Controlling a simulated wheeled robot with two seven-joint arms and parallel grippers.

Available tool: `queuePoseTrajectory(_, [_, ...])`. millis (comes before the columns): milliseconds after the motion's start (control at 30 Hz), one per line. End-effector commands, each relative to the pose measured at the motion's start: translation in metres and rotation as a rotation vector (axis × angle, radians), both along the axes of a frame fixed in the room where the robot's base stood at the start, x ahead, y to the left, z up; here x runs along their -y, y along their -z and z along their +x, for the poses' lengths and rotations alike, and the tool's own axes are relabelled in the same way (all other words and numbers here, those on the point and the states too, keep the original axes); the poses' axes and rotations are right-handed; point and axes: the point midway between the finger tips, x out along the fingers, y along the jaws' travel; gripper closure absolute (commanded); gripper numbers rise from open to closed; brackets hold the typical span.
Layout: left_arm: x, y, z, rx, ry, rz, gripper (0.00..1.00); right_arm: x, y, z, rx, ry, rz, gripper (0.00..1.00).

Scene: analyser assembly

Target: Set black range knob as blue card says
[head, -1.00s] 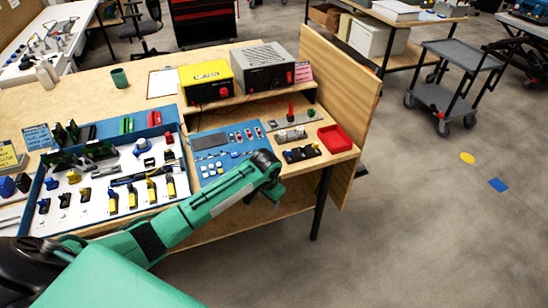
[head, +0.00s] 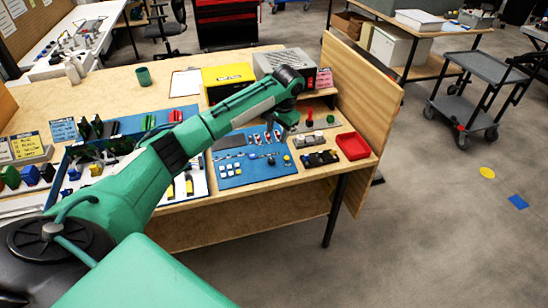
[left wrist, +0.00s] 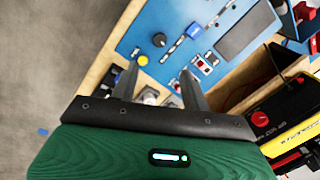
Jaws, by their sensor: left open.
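The black range knob (left wrist: 159,40) sits on the blue panel (left wrist: 185,15), beside a yellow button (left wrist: 143,60) in the left wrist view. In the head view the blue panel (head: 229,181) lies on the bench, with the small dark knob (head: 272,160) near its right side. A blue card (head: 64,130) stands at the left of the bench; its writing is too small to read. My left gripper (head: 285,126) is above the panel's right end. In the left wrist view the gripper (left wrist: 160,67) has its fingers apart and empty, clear of the knob. My right gripper is out of view.
A yellow unit (head: 228,78) and a grey unit (head: 268,60) stand on a shelf behind the panel. A red tray (head: 353,146) lies to the right, before an upright wooden board (head: 362,90). My left arm covers much of the parts tray at left.

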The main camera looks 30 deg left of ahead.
Motion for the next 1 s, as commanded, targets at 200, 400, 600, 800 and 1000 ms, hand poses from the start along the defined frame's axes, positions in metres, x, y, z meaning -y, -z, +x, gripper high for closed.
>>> queuePoseTrajectory(200, [-0.006, 0.037, 0.000, -0.004, 0.000, 0.001, 0.53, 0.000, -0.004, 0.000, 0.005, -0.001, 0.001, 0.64])
queuePoseTrajectory(400, [-0.014, 0.080, 0.001, -0.003, -0.001, 0.001, 0.53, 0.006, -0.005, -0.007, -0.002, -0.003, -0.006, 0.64])
queuePoseTrajectory(600, [-0.020, 0.113, 0.003, -0.001, 0.002, 0.000, 0.53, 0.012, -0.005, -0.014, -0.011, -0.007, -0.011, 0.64])
queuePoseTrajectory(800, [-0.022, 0.128, 0.003, 0.000, 0.002, 0.000, 0.53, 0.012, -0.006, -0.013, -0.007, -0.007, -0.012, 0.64])
queuePoseTrajectory(1000, [-0.023, 0.130, 0.003, 0.000, 0.002, 0.000, 0.53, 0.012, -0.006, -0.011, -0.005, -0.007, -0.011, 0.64])
